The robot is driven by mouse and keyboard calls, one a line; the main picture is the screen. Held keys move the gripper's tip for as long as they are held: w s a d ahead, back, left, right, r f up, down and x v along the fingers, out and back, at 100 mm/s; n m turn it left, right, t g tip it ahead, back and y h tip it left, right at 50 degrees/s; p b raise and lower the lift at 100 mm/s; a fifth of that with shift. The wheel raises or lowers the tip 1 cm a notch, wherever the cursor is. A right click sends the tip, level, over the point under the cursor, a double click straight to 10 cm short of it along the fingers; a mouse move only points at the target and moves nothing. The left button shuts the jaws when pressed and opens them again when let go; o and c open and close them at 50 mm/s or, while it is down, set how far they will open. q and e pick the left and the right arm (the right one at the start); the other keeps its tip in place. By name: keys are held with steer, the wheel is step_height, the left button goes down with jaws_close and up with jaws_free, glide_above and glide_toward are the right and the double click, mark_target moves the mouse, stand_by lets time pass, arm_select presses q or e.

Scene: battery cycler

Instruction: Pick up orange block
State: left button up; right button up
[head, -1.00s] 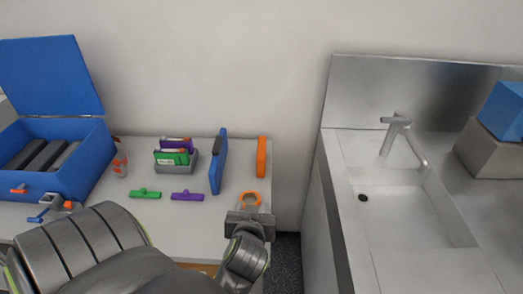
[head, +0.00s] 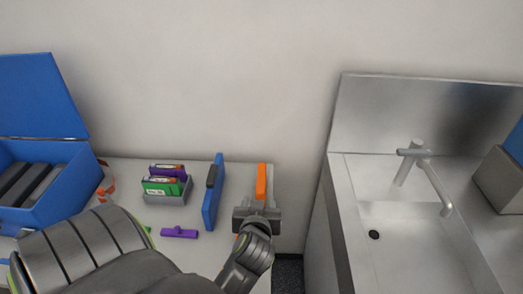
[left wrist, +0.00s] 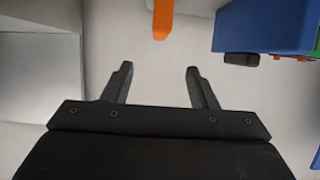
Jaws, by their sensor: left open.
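The orange block (head: 262,183) stands at the right end of the white bench, near its edge. In the left wrist view the orange block (left wrist: 162,18) shows at the top, beyond the fingertips and in line with the gap between them. My left gripper (head: 258,205) is just in front of the block in the head view and hides its lower part. In the left wrist view its two fingers (left wrist: 157,82) are spread, with nothing between them. My right gripper is not in view.
A blue upright panel (head: 213,193) stands left of the block. A grey holder (head: 172,197) with purple and green pieces and a purple part (head: 179,233) lie further left. A blue open case (head: 45,215) is at far left. The sink (head: 400,235) is right, past a gap.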

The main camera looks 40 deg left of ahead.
arm_select(q)
steer(key=p, duration=0.2)
glide_toward(261, 182)
steer(key=x, duration=0.4)
steer(key=shift+w+a+r, duration=0.1)
steer(key=shift+w+a, duration=0.2)
steer(key=shift+w, duration=0.1)
steer(key=shift+w+a+f, duration=0.2)
steer(key=shift+w+a, duration=0.05)
steer(key=shift+w+a+f, duration=0.15)
steer(key=shift+w+a, duration=0.1)
steer(key=shift+w, duration=0.1)
steer(key=shift+f+p+x, duration=0.25)
steer(key=shift+p+x, duration=0.4)
steer(key=shift+x, duration=1.4)
steer(key=shift+s, duration=0.1)
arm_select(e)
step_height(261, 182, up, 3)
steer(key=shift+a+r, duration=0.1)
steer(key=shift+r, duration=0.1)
